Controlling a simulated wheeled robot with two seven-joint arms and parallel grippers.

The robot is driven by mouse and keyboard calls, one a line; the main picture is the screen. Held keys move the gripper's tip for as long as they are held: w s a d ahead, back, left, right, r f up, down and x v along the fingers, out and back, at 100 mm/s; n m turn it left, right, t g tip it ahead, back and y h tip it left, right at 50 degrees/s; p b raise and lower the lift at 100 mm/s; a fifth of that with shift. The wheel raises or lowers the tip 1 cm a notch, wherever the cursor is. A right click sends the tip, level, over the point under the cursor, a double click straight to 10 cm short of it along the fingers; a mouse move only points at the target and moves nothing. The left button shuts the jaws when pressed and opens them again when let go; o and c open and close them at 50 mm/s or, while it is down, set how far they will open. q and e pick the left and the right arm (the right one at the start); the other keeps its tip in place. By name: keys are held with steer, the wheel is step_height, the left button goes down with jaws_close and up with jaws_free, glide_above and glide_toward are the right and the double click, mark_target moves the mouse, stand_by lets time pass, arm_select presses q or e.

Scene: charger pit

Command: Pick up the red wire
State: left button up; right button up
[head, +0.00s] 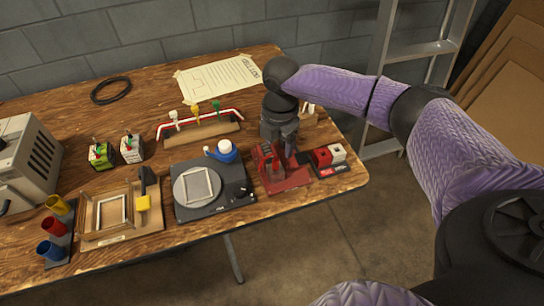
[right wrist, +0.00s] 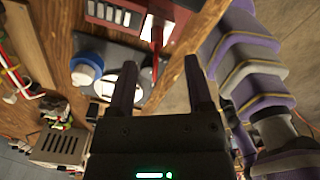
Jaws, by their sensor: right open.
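My right gripper (head: 287,150) points down at the right part of the table, right beside a red device on a red base (head: 290,181). Its two fingers are apart in the right wrist view (right wrist: 162,58), with nothing clearly held between them. A thin red strand (right wrist: 157,42), which may be the red wire, shows between the fingertips in that view, below a red block (right wrist: 125,14). I cannot tell whether a finger touches it. In the head view the gripper partly hides this area, and no separate red wire is clear there. My left gripper is not in view.
A black-and-red tray with red and white blocks (head: 323,158) stands right of the red device, near the table edge. A rack with a red-and-white pipe (head: 200,127) is behind. A ladder (head: 383,60) stands beyond.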

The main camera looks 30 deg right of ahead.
mark_target(276, 160)
steer(key=f+b, duration=0.1)
steer(key=f, duration=0.1)
steer(key=f+b, duration=0.1)
steer(key=f, duration=0.3)
steer(key=shift+w+a+f+b, duration=0.15)
steer(key=shift+a+f+b, duration=0.15)
steer(key=shift+b, duration=0.1)
steer(key=shift+r, duration=0.2)
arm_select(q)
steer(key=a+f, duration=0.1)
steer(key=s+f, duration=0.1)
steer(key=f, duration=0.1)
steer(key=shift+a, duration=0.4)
arm_select(e)
jaws_close()
